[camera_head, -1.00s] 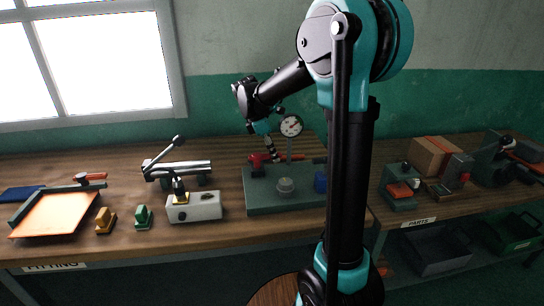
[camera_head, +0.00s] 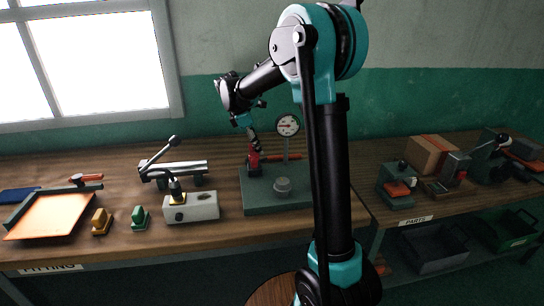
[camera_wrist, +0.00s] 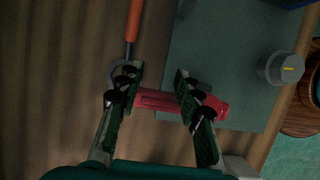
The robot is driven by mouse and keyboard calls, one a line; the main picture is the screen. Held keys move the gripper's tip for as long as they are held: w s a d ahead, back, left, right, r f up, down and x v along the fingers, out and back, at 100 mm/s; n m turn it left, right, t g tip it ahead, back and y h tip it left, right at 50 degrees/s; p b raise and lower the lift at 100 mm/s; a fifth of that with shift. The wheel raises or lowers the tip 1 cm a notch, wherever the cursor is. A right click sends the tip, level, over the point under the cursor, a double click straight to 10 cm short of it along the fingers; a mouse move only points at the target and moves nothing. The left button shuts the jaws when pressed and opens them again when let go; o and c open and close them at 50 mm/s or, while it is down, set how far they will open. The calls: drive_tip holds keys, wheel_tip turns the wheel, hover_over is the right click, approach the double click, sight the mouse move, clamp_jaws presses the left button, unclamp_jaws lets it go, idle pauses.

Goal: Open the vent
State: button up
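A red fitting (camera_head: 254,162) sits at the back left of the green-grey base plate (camera_head: 270,206); it also shows as a red bar (camera_wrist: 160,101) in the wrist view. I cannot tell for sure which part is the vent. A grey round knob (camera_head: 282,186) stands on the plate, with a yellow mark on its top in the wrist view (camera_wrist: 284,68). A dial gauge (camera_head: 288,125) rises behind it. My gripper (camera_wrist: 155,78) is open, its fingers apart above the red bar and partly covering it; contact cannot be told. In the head view my gripper (camera_head: 252,143) is over the red fitting.
An orange-handled tool (camera_wrist: 134,18) lies close to my left finger. Left on the bench are a white block (camera_head: 190,207), a lever clamp (camera_head: 175,170), yellow (camera_head: 101,222) and green (camera_head: 140,218) pieces and an orange tray (camera_head: 50,216). A parts bench (camera_head: 415,208) stands right.

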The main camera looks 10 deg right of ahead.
drive_tip(key=shift+s+a, duration=0.15)
drive_tip(key=shift+a, duration=0.2)
drive_tip(key=shift+v, duration=1.6)
drive_tip(key=shift+a+r, duration=0.3)
drive_tip(key=shift+r, duration=0.05)
drive_tip(key=shift+v, duration=1.3)
drive_tip(key=shift+d+r, duration=0.2)
